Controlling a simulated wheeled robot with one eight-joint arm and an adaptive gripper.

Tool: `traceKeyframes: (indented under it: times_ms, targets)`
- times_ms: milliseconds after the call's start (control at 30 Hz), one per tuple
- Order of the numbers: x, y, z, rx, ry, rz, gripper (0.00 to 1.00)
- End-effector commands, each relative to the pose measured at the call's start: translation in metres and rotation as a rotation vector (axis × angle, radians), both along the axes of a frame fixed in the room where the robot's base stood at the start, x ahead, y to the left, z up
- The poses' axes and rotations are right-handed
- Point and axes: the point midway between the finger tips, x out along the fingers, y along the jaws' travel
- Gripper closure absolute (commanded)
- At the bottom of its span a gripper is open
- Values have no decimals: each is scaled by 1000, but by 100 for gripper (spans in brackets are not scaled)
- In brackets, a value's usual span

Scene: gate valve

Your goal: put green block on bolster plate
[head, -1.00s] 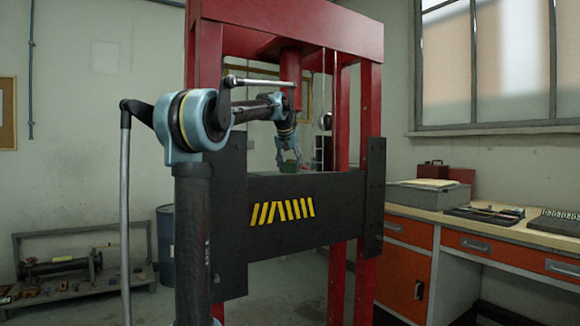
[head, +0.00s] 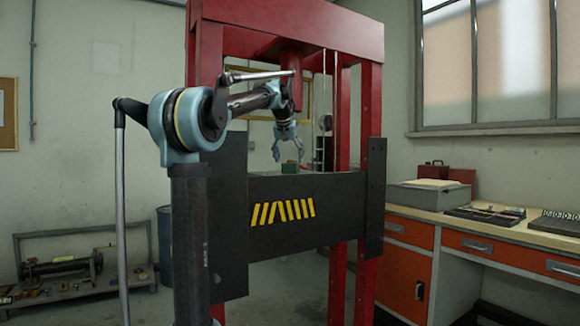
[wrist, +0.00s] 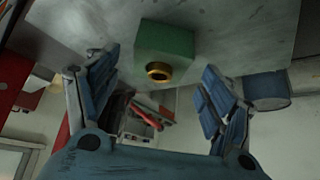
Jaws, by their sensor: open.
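The green block (head: 289,167) rests on the bolster plate of the red press, just above the plate's dark front beam (head: 322,212). In the wrist view the green block (wrist: 164,52) sits on the grey plate surface (wrist: 232,35), with a brass ring on one face. My gripper (head: 288,158) is open and empty above the block. In the wrist view its two blue fingers (wrist: 160,85) are spread on either side, apart from the block. The head view shows only the top part of the block above the beam.
The red press frame (head: 361,110) stands close around my arm, with uprights on both sides and its ram above. A workbench (head: 480,240) with a grey box and trays is at right. A low shelf (head: 85,285) and a blue drum (head: 165,245) are at left.

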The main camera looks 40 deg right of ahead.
Motion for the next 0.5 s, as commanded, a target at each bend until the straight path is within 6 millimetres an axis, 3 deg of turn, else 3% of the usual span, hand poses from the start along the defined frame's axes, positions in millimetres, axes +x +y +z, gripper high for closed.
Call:
traceKeyframes:
  times_ms: [200, 500]
  targets:
    - [-15, 18, 36, 0, 0, -1, 25]
    - [-26, 30, 62, 0, 0, -2, 25]
